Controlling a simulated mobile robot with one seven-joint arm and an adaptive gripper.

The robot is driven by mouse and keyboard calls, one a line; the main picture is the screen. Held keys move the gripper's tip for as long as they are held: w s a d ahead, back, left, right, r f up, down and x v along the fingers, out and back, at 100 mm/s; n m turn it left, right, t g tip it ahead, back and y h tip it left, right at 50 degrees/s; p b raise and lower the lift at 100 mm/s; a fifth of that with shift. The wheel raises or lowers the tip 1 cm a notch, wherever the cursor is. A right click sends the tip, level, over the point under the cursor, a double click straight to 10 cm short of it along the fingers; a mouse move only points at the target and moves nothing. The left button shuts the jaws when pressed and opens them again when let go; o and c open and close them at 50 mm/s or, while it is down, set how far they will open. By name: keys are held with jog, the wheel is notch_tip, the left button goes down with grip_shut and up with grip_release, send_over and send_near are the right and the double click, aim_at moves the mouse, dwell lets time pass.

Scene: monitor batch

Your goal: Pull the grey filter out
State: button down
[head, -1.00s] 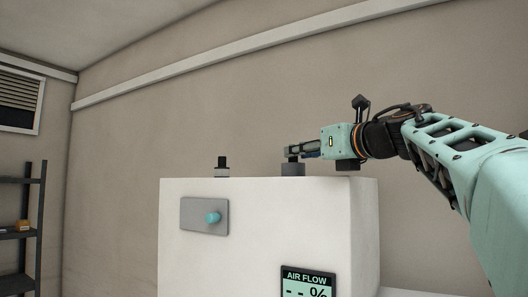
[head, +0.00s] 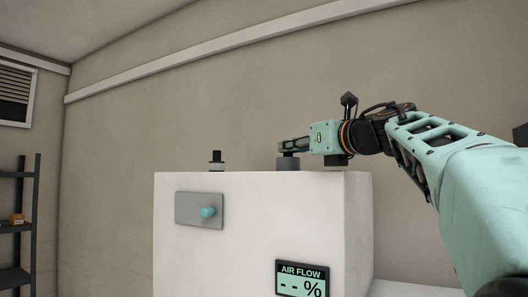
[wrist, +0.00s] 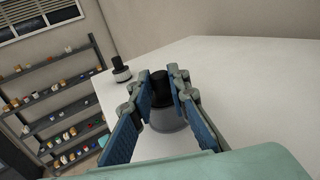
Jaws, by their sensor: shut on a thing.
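The grey filter (head: 288,163) stands upright at the top of a white cabinet (head: 235,240). It is a grey cylinder with a black knob, and it also shows in the wrist view (wrist: 168,119). My gripper (head: 284,147) reaches in from the right, level with the knob. In the wrist view my gripper (wrist: 161,80) has its blue-padded fingers on either side of the black knob, shut on it. The filter's base still meets the cabinet top, and I cannot tell how deep it sits.
A second, paler filter (head: 217,161) with a black knob stands to the left on the cabinet top. The cabinet front carries a grey panel with a teal knob (head: 208,212) and an air flow display (head: 302,280) reading "-- %". Shelves (wrist: 60,105) stand away at the left.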

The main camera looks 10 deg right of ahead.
jog(key=shift+r, duration=0.25)
jog(key=shift+r+p, duration=1.1)
jog(key=shift+p, duration=0.15)
jog(key=shift+r, duration=2.1)
